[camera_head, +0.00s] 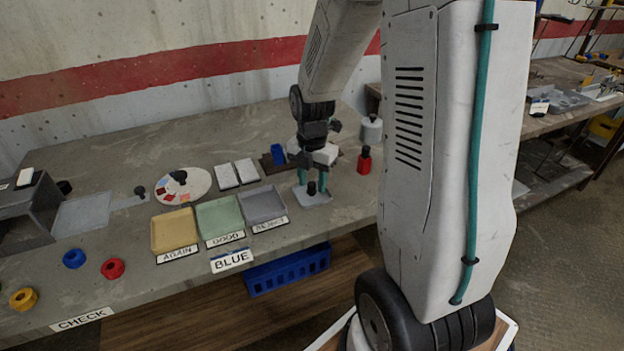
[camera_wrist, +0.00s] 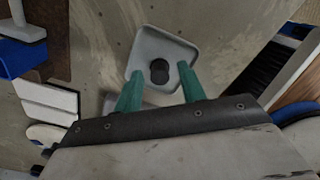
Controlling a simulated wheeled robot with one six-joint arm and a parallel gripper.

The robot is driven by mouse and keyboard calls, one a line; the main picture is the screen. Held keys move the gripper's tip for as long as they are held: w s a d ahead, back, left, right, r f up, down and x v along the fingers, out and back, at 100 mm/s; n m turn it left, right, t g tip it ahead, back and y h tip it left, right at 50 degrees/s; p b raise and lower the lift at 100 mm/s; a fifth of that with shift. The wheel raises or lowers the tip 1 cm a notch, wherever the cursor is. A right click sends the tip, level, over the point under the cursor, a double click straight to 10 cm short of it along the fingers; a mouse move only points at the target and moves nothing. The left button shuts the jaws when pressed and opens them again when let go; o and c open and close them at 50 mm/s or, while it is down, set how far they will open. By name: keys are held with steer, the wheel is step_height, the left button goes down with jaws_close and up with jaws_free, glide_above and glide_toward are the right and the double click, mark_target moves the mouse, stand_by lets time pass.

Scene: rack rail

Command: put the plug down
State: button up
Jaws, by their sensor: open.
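The plug shows as a small dark round piece (camera_head: 311,188) upright on a small light grey square dish (camera_head: 322,198) on the bench. In the wrist view the plug (camera_wrist: 159,72) sits near the middle of the dish (camera_wrist: 150,45). My gripper (camera_head: 313,177) is over the dish, pointing down. Its two green fingers are apart in the wrist view (camera_wrist: 158,84), one towards each side of the plug, with visible gaps. I cannot tell the exact height of the fingertips over the dish.
Yellow (camera_head: 175,230), green (camera_head: 219,216) and grey (camera_head: 262,204) trays lie left of the dish. A red bottle-like piece (camera_head: 364,161) stands to its right, a blue block (camera_head: 279,154) behind. A blue crate (camera_head: 288,270) is below the bench's front edge.

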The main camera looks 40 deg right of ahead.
mark_target(312, 184)
step_height(312, 184, up, 12)
steer(key=s+a+r+m, duration=0.3)
steer(key=s+a+m, duration=0.4)
steer(key=s+m, duration=0.2)
steer(key=s+a+r+m+t, duration=0.1)
steer(key=s+a+r+m, duration=0.2)
steer(key=s+a+m, duration=0.4)
steer(key=s+m, duration=0.3)
steer(key=m, duration=0.3)
steer(key=shift+s+a+r, duration=0.25)
steer(key=shift+s+a, duration=0.05)
steer(key=shift+a, duration=0.05)
